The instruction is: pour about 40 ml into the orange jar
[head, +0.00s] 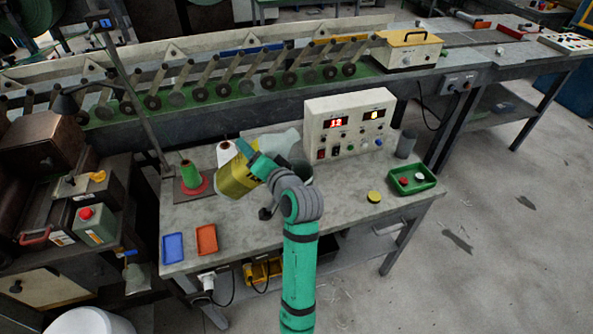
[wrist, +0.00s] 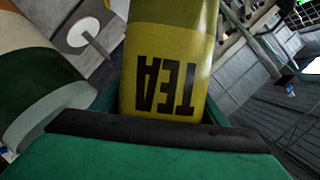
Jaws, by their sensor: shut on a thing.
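My gripper (head: 258,165) is shut on a yellow tin (head: 236,178), held tilted above the bench. In the wrist view the tin (wrist: 170,60) fills the middle between the green jaws and bears the letters TEA, upside down. Its mouth and contents do not show. I cannot make out an orange jar for certain. A round vessel with orange-brown, white and dark green bands (wrist: 45,75) stands at the left of the wrist view. A dark cylindrical vessel (head: 302,172) is partly hidden behind my wrist in the head view. No pouring stream is visible.
The bench holds a control box (head: 348,125), a green tray (head: 412,180) with small knobs, a yellow disc (head: 374,197), a green cone spool (head: 190,176), and blue (head: 173,248) and orange (head: 206,240) flat trays. Free bench top lies at the front right.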

